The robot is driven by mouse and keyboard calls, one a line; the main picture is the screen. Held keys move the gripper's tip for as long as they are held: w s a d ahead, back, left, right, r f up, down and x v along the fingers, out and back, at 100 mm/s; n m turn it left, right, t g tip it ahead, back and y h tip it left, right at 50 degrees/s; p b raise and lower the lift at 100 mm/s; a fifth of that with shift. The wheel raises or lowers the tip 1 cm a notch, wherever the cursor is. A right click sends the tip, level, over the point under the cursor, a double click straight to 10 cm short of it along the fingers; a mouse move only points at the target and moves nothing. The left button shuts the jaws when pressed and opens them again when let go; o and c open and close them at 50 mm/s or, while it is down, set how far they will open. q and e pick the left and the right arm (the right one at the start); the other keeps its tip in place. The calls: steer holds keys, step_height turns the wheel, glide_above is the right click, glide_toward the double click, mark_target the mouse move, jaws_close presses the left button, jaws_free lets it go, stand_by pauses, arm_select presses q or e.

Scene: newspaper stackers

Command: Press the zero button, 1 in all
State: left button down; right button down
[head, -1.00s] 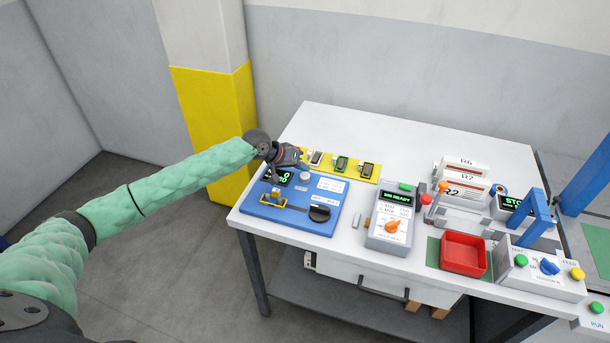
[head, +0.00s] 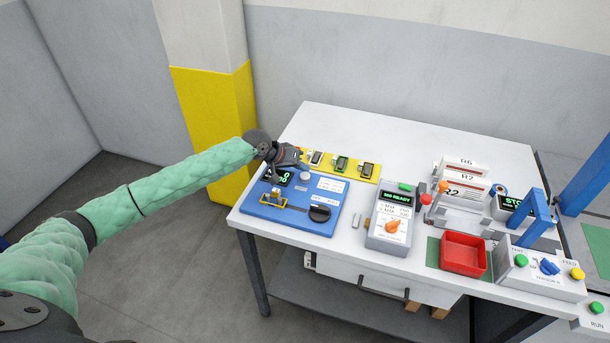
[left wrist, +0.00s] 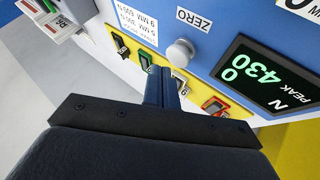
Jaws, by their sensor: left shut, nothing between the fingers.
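The zero button (left wrist: 181,52) is a round pale grey knob on a blue panel (left wrist: 222,25), beside a ZERO label (left wrist: 194,19) in the left wrist view. The button (head: 305,177) also shows in the head view on the blue panel (head: 290,216). My left gripper (head: 301,162) is shut and empty, above the panel's back edge near the button. In the left wrist view its closed fingertips (left wrist: 160,72) appear below and left of the button, with a visible gap in the picture. Whether they touch anything is unclear. My right gripper is not in view.
A lit display (left wrist: 254,76) reads 0 and 430 beside the button. A yellow strip (head: 327,171) with several small blocks lies behind the panel. A grey device (head: 388,235) and red tray (head: 463,254) stand farther right.

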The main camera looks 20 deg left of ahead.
arm_select(q)
steer(key=shift+f, duration=0.1)
steer(key=shift+f, duration=0.3)
steer(key=shift+f, duration=0.15)
stand_by(0.5)
steer(key=shift+f, duration=0.35)
stand_by(0.4)
steer(key=shift+r+p, duration=0.75)
steer(key=shift+r, duration=0.15)
